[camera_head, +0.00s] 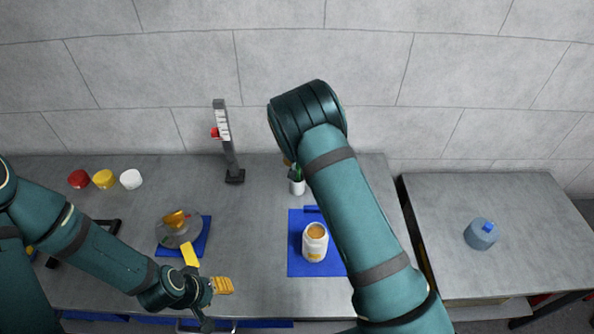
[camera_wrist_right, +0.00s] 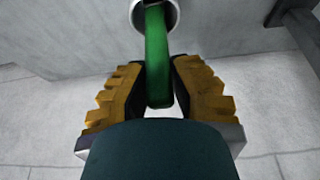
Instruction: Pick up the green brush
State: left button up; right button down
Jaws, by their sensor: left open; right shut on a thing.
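The green brush (camera_wrist_right: 157,52) shows in the right wrist view as a thick green handle, with its far end inside a white round cup (camera_wrist_right: 138,14). My right gripper (camera_wrist_right: 160,88) has its yellow fingers on both sides of the handle's near end and is shut on it. In the head view the white cup (camera_head: 298,187) stands at the back of the table, with a bit of green above its rim; my right arm hides most of the right gripper. My left gripper (camera_head: 206,270) is open and empty near the front edge.
A grey round device (camera_head: 178,234), an upright scale stand (camera_head: 230,150) and small red, yellow and white cups lie left. A blue bottle (camera_head: 481,234) stands on the right table.

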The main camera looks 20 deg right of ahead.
pick_arm(q)
jog(key=shift+f, duration=0.15)
pick_arm(e)
notch_tip(320, 180, up, 10)
dwell(0.4)
dwell(2.1)
